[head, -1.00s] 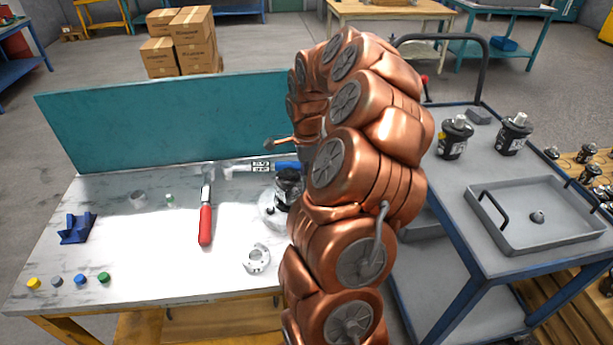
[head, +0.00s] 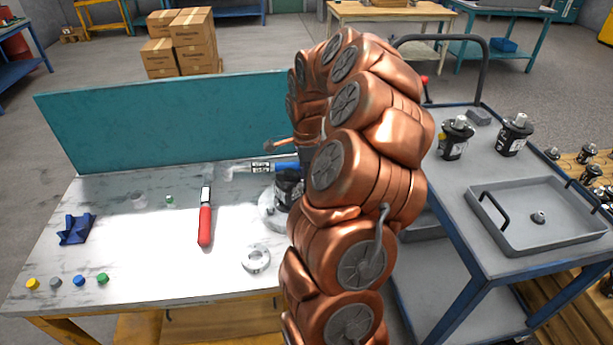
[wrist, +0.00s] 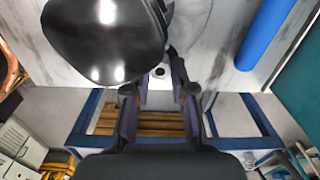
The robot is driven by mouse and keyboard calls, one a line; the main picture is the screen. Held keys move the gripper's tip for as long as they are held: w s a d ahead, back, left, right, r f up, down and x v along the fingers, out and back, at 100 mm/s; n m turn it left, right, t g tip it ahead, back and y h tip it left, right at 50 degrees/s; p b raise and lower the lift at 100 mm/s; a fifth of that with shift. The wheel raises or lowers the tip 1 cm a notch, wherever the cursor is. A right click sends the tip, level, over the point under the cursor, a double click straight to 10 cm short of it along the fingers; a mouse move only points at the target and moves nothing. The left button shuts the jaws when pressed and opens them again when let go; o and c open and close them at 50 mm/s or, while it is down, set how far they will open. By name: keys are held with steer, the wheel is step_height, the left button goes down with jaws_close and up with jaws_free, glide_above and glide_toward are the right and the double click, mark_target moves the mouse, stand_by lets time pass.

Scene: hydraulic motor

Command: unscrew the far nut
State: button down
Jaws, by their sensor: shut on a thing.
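The black motor (head: 289,188) stands on a round pale base at the right end of the bench, partly hidden behind my copper arm in the head view. In the wrist view its glossy black body (wrist: 105,38) fills the upper left. My gripper (wrist: 158,78) is beside the motor, low near its base, with its fingers closed in. A small dark piece, seemingly the far nut (wrist: 160,71), shows between the fingertips. The motor body covers part of the left finger, so the exact contact is hard to see. My gripper is hidden in the head view.
A red-handled tool (head: 205,225), a pale ring (head: 257,259), a blue block (head: 76,229) and several coloured caps lie on the bench. A teal panel (head: 170,120) stands behind. A cart with a grey tray (head: 540,225) is at right. The bench's front middle is clear.

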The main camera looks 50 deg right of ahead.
steer(key=n+b, duration=0.1)
steer(key=n, duration=0.3)
steer(key=shift+r+n, duration=0.1)
steer(key=shift+n, duration=0.3)
steer(key=shift+n, duration=0.3)
steer(key=shift+r, duration=2)
steer(key=shift+a, duration=0.15)
